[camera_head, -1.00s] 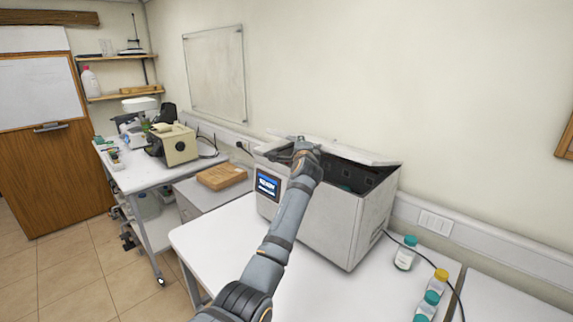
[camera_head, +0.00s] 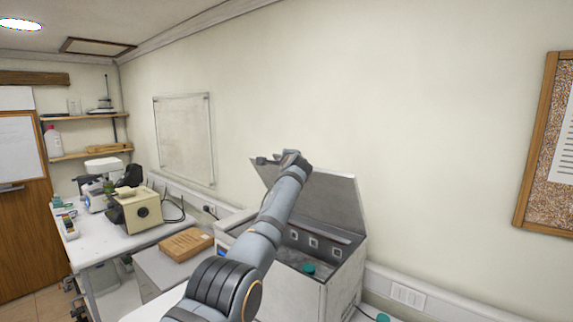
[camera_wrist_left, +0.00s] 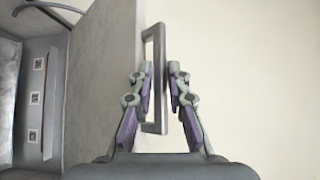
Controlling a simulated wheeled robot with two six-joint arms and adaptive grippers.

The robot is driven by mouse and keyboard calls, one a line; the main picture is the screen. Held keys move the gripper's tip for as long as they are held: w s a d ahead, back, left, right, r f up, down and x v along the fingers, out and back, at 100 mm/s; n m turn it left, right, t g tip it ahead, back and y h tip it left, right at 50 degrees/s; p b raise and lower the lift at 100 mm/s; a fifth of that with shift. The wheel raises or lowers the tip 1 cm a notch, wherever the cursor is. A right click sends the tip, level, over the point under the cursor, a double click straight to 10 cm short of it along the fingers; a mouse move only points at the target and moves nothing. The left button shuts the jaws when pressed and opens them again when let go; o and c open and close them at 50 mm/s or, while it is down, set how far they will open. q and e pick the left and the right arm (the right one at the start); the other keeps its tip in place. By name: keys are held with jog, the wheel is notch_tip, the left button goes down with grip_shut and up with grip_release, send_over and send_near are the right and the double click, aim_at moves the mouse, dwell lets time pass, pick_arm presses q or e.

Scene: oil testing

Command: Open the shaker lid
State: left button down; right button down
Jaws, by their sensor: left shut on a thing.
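The shaker (camera_head: 340,288) is a grey-white box on the table. Its lid (camera_head: 335,205) is raised steeply, and the inside shows, with a green-capped bottle (camera_head: 309,268) in it. My left gripper (camera_head: 268,160) is at the lid's upper left edge. In the left wrist view, the lid (camera_wrist_left: 98,80) stands left of the fingers, and its handle (camera_wrist_left: 153,75) passes between them. My left gripper (camera_wrist_left: 160,95) is shut on the handle. The fingertips are partly hidden by my arm in the head view. My right gripper is not in view.
A brown box (camera_head: 187,242) sits on a low cabinet left of the shaker. A beige instrument (camera_head: 138,210) stands on the bench further left. The wall behind the lid carries a whiteboard (camera_head: 185,140) and a corkboard (camera_head: 548,150). Space above the lid is clear.

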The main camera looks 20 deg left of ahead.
pick_arm(q)
jog(key=shift+w+d+r, duration=0.1)
jog(key=shift+w, duration=0.05)
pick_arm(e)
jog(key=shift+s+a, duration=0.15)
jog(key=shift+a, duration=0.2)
pick_arm(q)
jog(key=c, duration=1.4)
grip_release()
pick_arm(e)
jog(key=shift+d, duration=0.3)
pick_arm(q)
jog(key=v, duration=1.2)
jog(key=shift+r, duration=0.1)
